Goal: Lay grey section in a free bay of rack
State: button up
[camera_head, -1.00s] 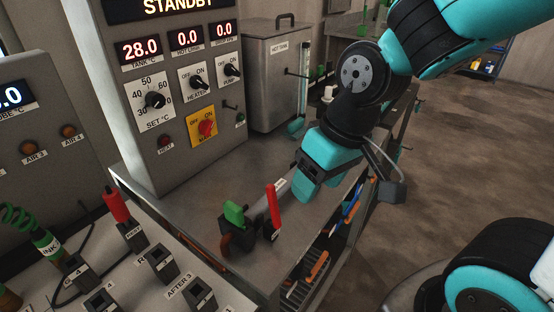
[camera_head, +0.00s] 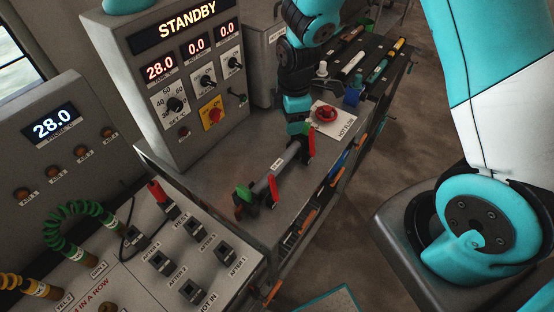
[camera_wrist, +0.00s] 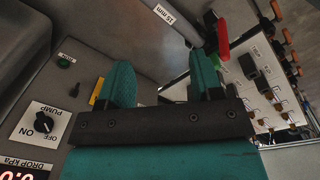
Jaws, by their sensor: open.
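The grey section (camera_head: 284,160) is a short pipe with a white 15 mm label. It lies on the steel bench between a near clamp (camera_head: 247,203) with green and red levers and a far clamp with a red lever (camera_head: 311,145). My gripper (camera_head: 298,130) is at the section's far end, partly hiding it. In the wrist view my open gripper (camera_wrist: 160,76) has nothing between its fingers; the labelled section (camera_wrist: 182,20) and a red lever (camera_wrist: 222,38) lie beyond them. The dark rack (camera_head: 376,52) at the bench's far end bears coloured sections; its free bays are unclear.
The STANDBY panel (camera_head: 185,85) stands left of the section. A red handwheel (camera_head: 326,114) on a white plate and a blue block (camera_head: 352,97) lie between section and rack. Floor is open to the right.

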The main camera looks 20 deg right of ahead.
aim_at(277, 164)
jog(key=a+f+n, duration=0.1)
jog(key=f+n, duration=0.1)
jog(key=f, duration=0.1)
jog(key=w+f+n, duration=0.1)
jog(key=f+n, duration=0.1)
jog(key=f, duration=0.1)
jog(key=a+f+n, duration=0.1)
jog(key=f+n, duration=0.2)
jog(key=shift+w+a+f+g, duration=0.25)
jog(key=shift+a+f+g, duration=0.1)
jog(key=shift+g, duration=0.05)
jog(key=shift+a+f+n, duration=0.1)
jog(key=shift+f+n, duration=0.4)
jog(key=shift+f, duration=0.05)
notch_tip(277, 164, down, 10)
jog(key=b, duration=0.7)
jog(key=shift+r, duration=0.1)
jog(key=shift+b, duration=0.3)
jog(key=shift+r, duration=0.1)
grip_shut()
